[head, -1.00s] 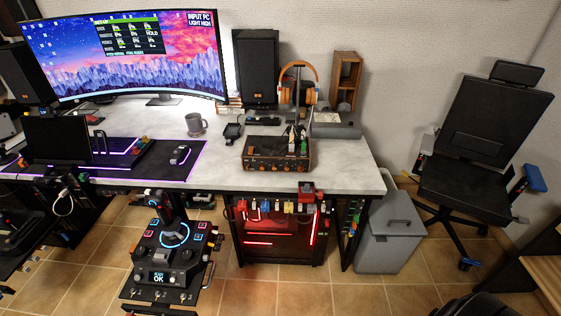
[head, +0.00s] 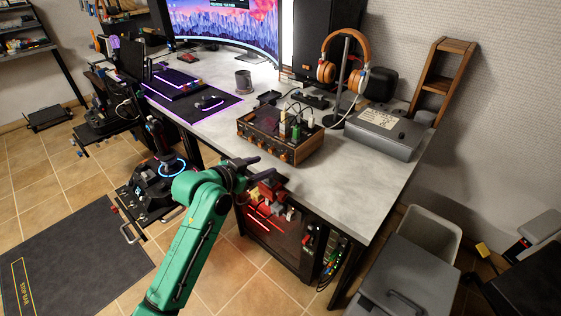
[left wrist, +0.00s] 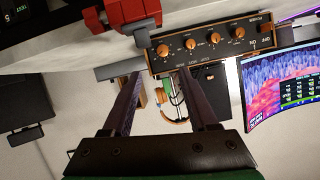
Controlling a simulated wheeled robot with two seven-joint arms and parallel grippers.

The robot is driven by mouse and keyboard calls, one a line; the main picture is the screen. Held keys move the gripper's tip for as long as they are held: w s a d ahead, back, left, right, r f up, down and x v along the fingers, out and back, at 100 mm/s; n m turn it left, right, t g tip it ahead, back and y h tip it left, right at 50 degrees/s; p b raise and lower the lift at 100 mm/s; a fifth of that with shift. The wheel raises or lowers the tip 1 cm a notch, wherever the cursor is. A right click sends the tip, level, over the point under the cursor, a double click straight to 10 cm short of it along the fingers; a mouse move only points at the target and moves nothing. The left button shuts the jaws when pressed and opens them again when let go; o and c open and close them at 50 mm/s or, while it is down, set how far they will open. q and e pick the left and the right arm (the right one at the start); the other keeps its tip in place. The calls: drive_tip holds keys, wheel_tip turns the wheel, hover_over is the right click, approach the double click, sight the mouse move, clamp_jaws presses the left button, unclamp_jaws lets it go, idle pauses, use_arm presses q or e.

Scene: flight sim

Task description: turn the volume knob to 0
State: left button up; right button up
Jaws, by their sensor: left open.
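The audio unit (head: 279,140) is a dark box with wooden sides near the desk's front edge. In the left wrist view its front panel (left wrist: 205,54) carries a row of several orange knobs (left wrist: 190,43) and a power switch marked on and off, seen upside down. The labels are too small to tell which knob is the volume knob. My left gripper (head: 265,167) is at the desk's front edge, just in front of the unit. In the left wrist view its two fingers (left wrist: 160,76) are apart, empty, and point toward the panel without visibly holding a knob.
Cables stand plugged into the unit's top. A headphone stand (head: 345,75) and a grey box (head: 377,132) stand behind and right. A red clamp-like part (left wrist: 131,12) sits beside the unit near my fingers. The desk top (head: 345,180) to the right is clear.

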sight(283, 158)
use_arm(q)
drive_tip(key=x, duration=0.9)
drive_tip(key=shift+w+a+f+b, duration=0.1)
drive_tip(key=shift+a+f+b, duration=0.15)
drive_tip(key=shift+b, duration=0.1)
drive_tip(key=shift+w+d, duration=0.15)
drive_tip(key=shift+w, duration=0.05)
clamp_jaws()
use_arm(e)
drive_tip(key=shift+w+a+f, duration=0.15)
drive_tip(key=shift+a+f, duration=0.1)
drive_tip(key=shift+a, duration=0.35)
